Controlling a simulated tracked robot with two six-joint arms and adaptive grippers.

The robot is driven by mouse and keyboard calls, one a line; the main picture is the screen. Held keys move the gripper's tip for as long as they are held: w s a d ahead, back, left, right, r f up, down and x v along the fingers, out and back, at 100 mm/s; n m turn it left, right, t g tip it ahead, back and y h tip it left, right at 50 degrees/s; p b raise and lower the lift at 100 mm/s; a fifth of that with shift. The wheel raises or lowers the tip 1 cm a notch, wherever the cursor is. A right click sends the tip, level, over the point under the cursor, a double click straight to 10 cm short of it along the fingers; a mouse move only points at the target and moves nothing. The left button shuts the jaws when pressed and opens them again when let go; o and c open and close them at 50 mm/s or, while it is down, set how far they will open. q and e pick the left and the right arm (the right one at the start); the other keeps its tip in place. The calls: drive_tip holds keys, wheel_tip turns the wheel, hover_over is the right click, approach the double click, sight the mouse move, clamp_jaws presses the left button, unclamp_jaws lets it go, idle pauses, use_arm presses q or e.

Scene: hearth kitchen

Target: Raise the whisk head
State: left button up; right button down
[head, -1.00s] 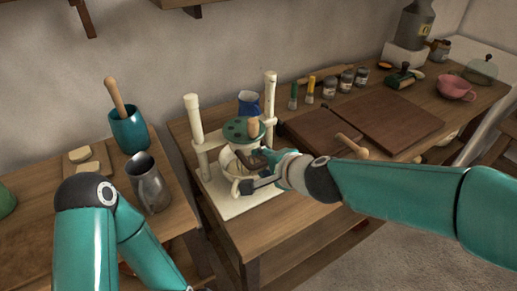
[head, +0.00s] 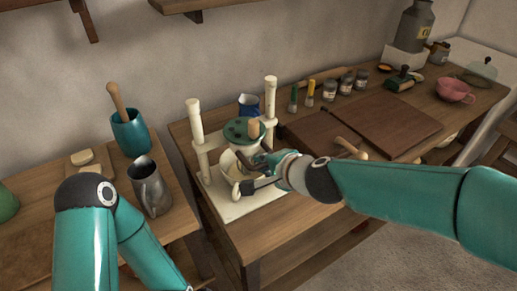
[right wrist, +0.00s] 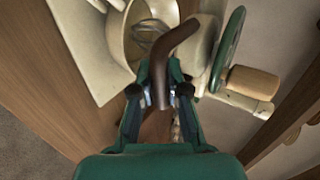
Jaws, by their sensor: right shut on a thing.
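The whisk head, with its green disc top (head: 240,130) and wooden knob (head: 254,128), sits between two cream posts (head: 195,124) of a stand on the wooden table. A cream bowl (head: 230,166) stands under it on the base plate (head: 232,208). In the right wrist view, whisk wires (right wrist: 153,36) are inside the bowl (right wrist: 125,50). My right gripper (head: 260,170) is at the front of the head. In the right wrist view it is shut on a dark brown bent handle (right wrist: 172,42). My left gripper is out of view.
A metal jug (head: 149,187) and teal crock (head: 130,133) stand on the left table. A blue mug (head: 249,104) is behind the stand. Wooden boards (head: 388,124), jars and a pink cup (head: 455,90) lie to the right.

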drive_tip(key=shift+r+p, duration=3.15)
drive_tip(key=shift+r, duration=0.25)
drive_tip(key=c, duration=1)
unclamp_jaws()
drive_tip(key=shift+c, duration=0.2)
drive_tip(key=shift+s+d, duration=0.1)
drive_tip(key=p+v, duration=0.2)
drive_tip(key=v, duration=0.5)
drive_tip(key=shift+p, duration=0.3)
drive_tip(key=shift+f, duration=0.15)
